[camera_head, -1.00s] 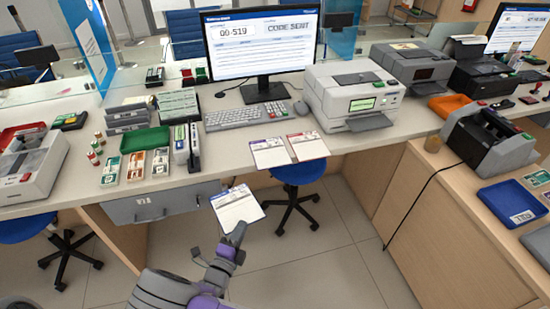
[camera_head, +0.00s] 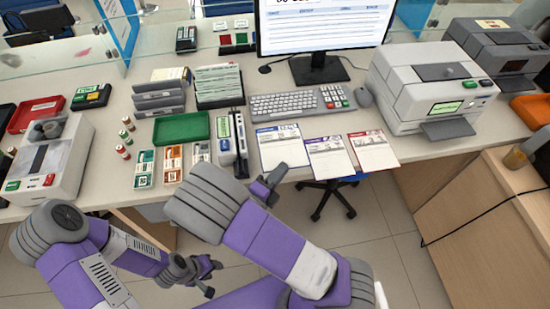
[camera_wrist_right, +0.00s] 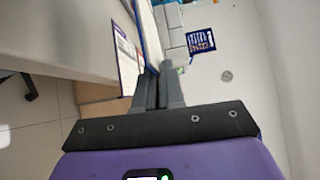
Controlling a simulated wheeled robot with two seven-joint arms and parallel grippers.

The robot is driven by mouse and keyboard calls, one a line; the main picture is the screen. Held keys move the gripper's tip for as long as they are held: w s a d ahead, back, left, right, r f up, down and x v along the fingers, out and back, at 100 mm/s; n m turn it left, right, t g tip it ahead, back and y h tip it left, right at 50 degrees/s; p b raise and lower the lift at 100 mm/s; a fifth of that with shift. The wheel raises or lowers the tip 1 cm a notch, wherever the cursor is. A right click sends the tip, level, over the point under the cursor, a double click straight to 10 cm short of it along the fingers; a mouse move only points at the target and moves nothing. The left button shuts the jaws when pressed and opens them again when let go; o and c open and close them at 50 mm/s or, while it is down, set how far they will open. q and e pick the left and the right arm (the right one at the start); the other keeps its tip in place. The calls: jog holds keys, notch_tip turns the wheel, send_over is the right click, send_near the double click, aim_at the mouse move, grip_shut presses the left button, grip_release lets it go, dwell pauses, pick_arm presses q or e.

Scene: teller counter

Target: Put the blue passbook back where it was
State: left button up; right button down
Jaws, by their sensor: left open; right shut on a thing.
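The blue-banded passbook (camera_head: 283,147) lies open-faced at the counter's front, left of the purple-banded passbook (camera_head: 330,157) and close beside it. My right gripper (camera_head: 277,174) is shut on its near edge. In the right wrist view, the blue passbook (camera_wrist_right: 149,32) shows edge-on between my fingers (camera_wrist_right: 158,75), with the purple passbook (camera_wrist_right: 127,52) beyond. I cannot tell whether it rests fully on the counter. The red-banded passbook (camera_head: 373,150) lies right of the purple one. My left gripper (camera_head: 208,270) is open and empty, low in front of the counter.
The keyboard (camera_head: 290,103) and monitor stand behind the passbooks. A small upright device (camera_head: 231,137) and green tray (camera_head: 181,129) are to the left. The printer (camera_head: 425,85) is to the right. A blue stool is below the counter edge.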

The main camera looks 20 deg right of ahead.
notch_tip(320, 180, down, 9)
jog(key=b, duration=0.3)
jog(key=shift+s, duration=0.2)
jog(key=c, duration=1.7)
grip_release()
jog(key=shift+f, duration=0.1)
jog(key=o, duration=0.4)
jog(key=shift+o, duration=0.2)
